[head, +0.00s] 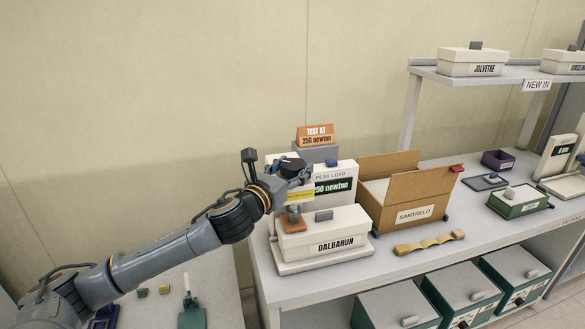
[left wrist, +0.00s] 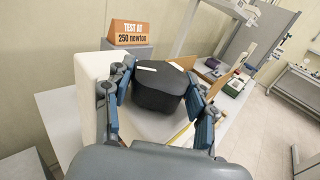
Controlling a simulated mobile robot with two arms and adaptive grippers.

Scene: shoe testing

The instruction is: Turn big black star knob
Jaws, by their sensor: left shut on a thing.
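The big black star knob (left wrist: 160,92) fills the middle of the left wrist view, with a small white mark on its top. My left gripper (left wrist: 157,100) is shut on it, with one blue-padded finger at each side. In the head view the left gripper (head: 290,175) is at the top of the tester, and the dark knob top (head: 293,164) shows between its parts. The tester's white panel (head: 338,172) reads "PEAK LOAD" and "250 newton". My right gripper is in neither view.
An orange sign (head: 318,130) behind reads "TEST AT 250 newton". A white box (head: 325,243) marked DALBARUN sits below the gripper on the tester's base. An open cardboard box (head: 414,214) stands to the right, and a wavy tan piece (head: 430,243) lies in front of it.

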